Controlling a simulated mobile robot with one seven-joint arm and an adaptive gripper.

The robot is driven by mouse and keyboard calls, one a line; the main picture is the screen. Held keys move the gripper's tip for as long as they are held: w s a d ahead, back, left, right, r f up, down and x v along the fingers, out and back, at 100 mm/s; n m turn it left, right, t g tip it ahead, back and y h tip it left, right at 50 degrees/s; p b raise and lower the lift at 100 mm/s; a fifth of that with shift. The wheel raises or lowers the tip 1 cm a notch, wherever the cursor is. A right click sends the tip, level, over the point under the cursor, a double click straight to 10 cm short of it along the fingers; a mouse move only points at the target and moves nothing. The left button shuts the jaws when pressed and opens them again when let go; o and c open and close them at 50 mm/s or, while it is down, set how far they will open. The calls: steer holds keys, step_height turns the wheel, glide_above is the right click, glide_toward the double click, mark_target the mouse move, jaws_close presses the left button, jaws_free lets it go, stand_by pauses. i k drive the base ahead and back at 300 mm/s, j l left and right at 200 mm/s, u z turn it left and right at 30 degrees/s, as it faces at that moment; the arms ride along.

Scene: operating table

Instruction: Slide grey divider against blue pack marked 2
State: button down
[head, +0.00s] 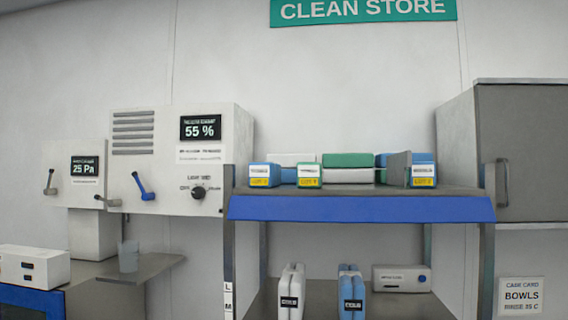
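The grey divider (398,169) stands upright on the top shelf, near its right end. A blue pack (423,174) with a white and yellow label is just to its right; I cannot tell whether they touch. Another blue pack (265,175) with a similar label lies at the shelf's left end. The numbers on the labels are too small to read, so I cannot tell which pack is marked 2. My gripper is not in view.
The top shelf (360,207) has a blue front edge. A green-topped pack (308,174), a green block (348,160) and a grey block (348,176) sit between the blue packs. White and blue packs stand below. A grey cabinet (520,150) is at right.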

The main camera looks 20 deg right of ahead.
mark_target(396, 164)
steer(key=k+l+z, duration=0.15)
steer(key=l, duration=0.4)
steer(key=k+l+z, duration=0.15)
steer(key=l, duration=0.4)
steer(key=k+l+z, duration=0.2)
steer(key=l, duration=0.35)
steer(key=l+z, duration=0.15)
steer(key=l, duration=0.45)
steer(key=i+j, duration=0.05)
